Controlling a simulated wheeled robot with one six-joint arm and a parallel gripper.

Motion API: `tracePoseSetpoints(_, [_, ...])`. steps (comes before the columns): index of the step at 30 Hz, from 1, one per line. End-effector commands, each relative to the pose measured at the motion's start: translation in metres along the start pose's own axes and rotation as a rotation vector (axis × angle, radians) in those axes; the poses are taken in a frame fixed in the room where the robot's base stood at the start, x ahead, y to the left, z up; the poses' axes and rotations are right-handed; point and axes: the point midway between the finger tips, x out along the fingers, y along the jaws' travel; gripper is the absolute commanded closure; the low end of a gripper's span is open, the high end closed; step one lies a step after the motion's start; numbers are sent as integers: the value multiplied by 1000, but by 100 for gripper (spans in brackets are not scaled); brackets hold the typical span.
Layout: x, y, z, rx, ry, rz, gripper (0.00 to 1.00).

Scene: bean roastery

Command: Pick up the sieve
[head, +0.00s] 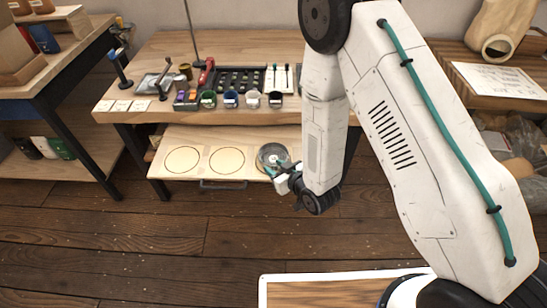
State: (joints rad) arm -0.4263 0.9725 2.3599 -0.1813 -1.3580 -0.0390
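The sieve (270,152) appears to be the round grey metal dish at the right end of the pale pulled-out drawer or shelf (203,184) under the workbench. Two empty circles are marked on the shelf to its left. My gripper (275,170) is at the sieve's near right edge, with its fingers overlapping the rim in the head view. The fingers are small and partly hidden, so I cannot tell whether they touch or grip it. My arm hides what lies just right of the sieve.
The workbench (150,117) overhangs the shelf, bearing several small cups, a dark rack (240,80) and a red-handled tool (206,72). A side table (62,82) stands left. A table with a paper sheet (497,80) stands right. The wooden floor (150,240) in front is clear.

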Motion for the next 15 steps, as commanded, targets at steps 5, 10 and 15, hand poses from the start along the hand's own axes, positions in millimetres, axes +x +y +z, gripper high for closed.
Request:
tracePoseSetpoints(5, [14, -2, 2, 0, 11, -4, 64])
tracePoseSetpoints(10, [33, -3, 2, 0, 10, -4, 64])
tracePoseSetpoints(15, [60, -6, 1, 0, 9, -4, 64])
